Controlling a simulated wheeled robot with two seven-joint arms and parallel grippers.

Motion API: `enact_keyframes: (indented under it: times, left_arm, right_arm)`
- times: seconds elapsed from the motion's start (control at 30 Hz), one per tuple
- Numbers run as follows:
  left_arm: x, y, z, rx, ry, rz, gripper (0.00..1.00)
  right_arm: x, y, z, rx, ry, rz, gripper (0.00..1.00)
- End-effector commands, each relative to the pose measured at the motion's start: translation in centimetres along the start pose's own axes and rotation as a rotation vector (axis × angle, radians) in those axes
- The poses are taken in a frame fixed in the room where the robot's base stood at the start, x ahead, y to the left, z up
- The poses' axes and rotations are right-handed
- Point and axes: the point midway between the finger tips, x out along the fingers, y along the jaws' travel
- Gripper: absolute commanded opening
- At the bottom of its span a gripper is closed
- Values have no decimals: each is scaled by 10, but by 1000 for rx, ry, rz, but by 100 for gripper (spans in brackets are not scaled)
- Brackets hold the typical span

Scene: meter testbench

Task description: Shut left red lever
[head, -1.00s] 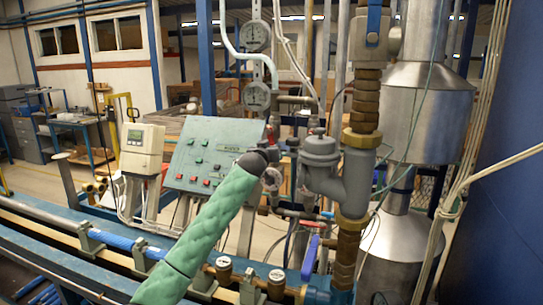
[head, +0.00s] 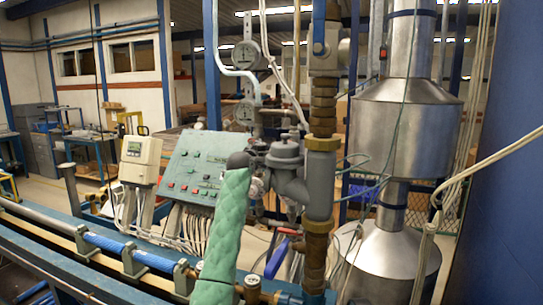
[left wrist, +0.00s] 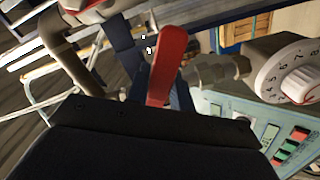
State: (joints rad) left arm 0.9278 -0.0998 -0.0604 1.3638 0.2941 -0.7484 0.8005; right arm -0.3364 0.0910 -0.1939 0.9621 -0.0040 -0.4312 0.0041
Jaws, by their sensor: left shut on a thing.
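A red lever (left wrist: 170,62) stands up in the middle of the left wrist view, next to a grey pipe fitting. My left gripper (left wrist: 158,88) is shut on it, with the lever's lower end between the dark fingers. In the head view my green-sleeved left arm rises from the bottom to a dark wrist in front of the grey pipework; its fingers and the held lever are hidden there. Another red handle (head: 290,231) shows lower right, above a blue lever (head: 276,259); I cannot tell whether it belongs to the same valve. My right gripper is not in view.
A green control panel (head: 193,165) and a white meter box (head: 140,158) stand left of my arm. A thick grey and brass pipe (head: 321,165) stands close on the right. A white numbered dial (left wrist: 288,72) sits right of the lever. A blue bench rail crosses the lower left.

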Motion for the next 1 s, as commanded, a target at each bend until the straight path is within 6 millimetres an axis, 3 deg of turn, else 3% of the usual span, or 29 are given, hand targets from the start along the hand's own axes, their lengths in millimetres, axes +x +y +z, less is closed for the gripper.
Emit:
enact_keyframes:
  times: [0.4,0.93,0.97,1.0]
  left_arm:
    - [-1,9,-5,-185,1,0,0]
    - [-1,11,-6,-208,1,1,0]
    - [-1,11,-6,-208,1,1,25]
    - [-1,11,-6,-208,1,1,33]
  right_arm:
    - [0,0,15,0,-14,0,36]
    - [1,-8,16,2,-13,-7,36]
    - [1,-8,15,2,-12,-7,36]
    - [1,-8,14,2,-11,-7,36]
